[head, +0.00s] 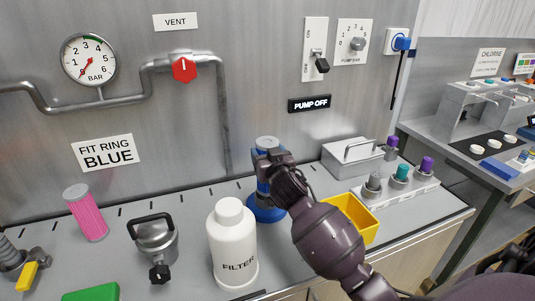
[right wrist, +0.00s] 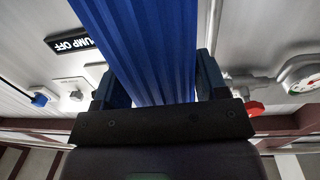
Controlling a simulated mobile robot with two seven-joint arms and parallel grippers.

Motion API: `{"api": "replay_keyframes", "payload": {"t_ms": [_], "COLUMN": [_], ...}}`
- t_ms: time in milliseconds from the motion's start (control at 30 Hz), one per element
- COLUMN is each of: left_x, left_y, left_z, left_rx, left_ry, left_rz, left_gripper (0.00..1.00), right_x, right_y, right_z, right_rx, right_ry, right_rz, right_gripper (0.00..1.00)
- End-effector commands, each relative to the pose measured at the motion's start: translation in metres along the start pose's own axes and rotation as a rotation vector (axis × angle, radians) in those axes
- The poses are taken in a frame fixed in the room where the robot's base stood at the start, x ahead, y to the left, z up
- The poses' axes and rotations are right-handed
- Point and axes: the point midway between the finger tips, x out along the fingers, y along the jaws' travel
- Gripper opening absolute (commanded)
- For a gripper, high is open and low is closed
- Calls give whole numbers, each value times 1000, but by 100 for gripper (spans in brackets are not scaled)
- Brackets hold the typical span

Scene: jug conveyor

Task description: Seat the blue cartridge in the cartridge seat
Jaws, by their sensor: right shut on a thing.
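The blue cartridge (head: 264,185) is upright in the head view, partly hidden by my right gripper (head: 270,163). Its light grey top shows above the fingers. In the right wrist view my right gripper (right wrist: 157,85) is shut on the ribbed blue cartridge (right wrist: 150,40), with a finger on each side. A wide blue round base (head: 266,210) is directly below the cartridge on the counter; it looks like the cartridge seat. I cannot tell whether the cartridge is down in it or just above it. My left gripper is not in view.
A white FILTER bottle (head: 232,245) stands close to the left of the blue base. A yellow bin (head: 352,213) is to the right, partly behind my arm. A pink cartridge (head: 86,213), a grey lidded housing (head: 155,240) and a green block (head: 91,292) are at left.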

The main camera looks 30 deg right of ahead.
Motion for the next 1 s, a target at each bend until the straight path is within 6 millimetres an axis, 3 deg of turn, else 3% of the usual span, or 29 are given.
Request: {"api": "replay_keyframes", "payload": {"t_ms": [1000], "left_x": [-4], "left_y": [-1], "left_z": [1], "left_rx": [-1], "left_ry": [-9], "left_rz": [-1], "left_gripper": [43], "right_x": [0], "right_y": [0], "right_z": [-1], "right_rx": [1], "right_ry": [1], "right_rz": [0], "right_gripper": [41]}}
